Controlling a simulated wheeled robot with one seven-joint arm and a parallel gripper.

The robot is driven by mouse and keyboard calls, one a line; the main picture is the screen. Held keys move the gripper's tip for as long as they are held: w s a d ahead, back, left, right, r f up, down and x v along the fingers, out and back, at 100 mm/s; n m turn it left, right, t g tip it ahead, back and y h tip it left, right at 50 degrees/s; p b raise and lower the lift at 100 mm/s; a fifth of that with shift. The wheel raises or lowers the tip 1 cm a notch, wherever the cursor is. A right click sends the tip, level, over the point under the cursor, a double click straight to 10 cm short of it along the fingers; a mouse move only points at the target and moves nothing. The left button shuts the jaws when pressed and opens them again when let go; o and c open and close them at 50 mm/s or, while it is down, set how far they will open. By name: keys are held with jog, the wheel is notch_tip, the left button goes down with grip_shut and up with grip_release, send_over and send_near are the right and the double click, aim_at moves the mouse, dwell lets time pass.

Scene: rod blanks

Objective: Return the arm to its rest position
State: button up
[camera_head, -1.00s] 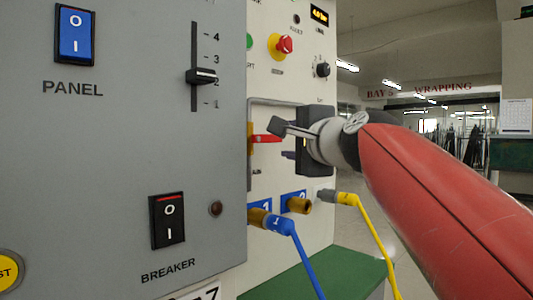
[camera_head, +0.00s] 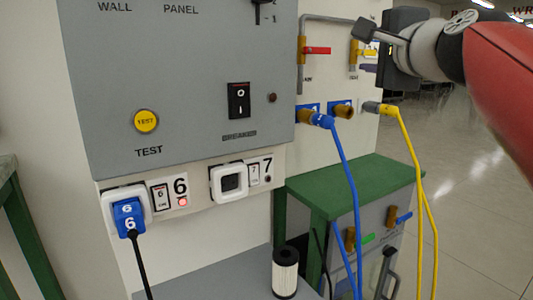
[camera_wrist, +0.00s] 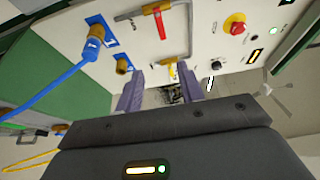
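My arm (camera_head: 503,75) comes in from the right edge of the head view, red with a grey wrist. My gripper (camera_head: 368,62) is at its end, in front of the right part of the wall panel, beside a yellow-handled valve (camera_head: 355,52). In the wrist view my gripper (camera_wrist: 160,88) shows two purple fingers standing apart. Nothing is held between them; wall and floor show through the gap.
A red-handled valve (camera_head: 317,50) and a blue plug (camera_head: 321,120) are left of my gripper. A yellow cable plug (camera_head: 378,108) hangs below it. A green bench (camera_head: 360,180) stands lower. A white cylinder (camera_head: 286,272) stands on a grey surface. Open floor lies to the right.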

jog(key=s+a+f+n+g+h, duration=0.1)
jog(key=s+f+n+g, duration=0.3)
jog(key=f, duration=1)
jog(key=s+f+n+g+h, duration=0.1)
jog(key=s+f+n+g, duration=0.3)
jog(key=s+f, duration=0.6)
jog(key=s+a+f+n+g, duration=0.1)
jog(key=s+f+n+g, duration=0.3)
jog(key=f, duration=1.5)
jog(key=s+n, duration=0.3)
jog(key=n, duration=0.1)
jog(key=shift+s+a+h, duration=0.3)
jog(key=shift+a+h, duration=0.05)
jog(key=shift+h, duration=0.05)
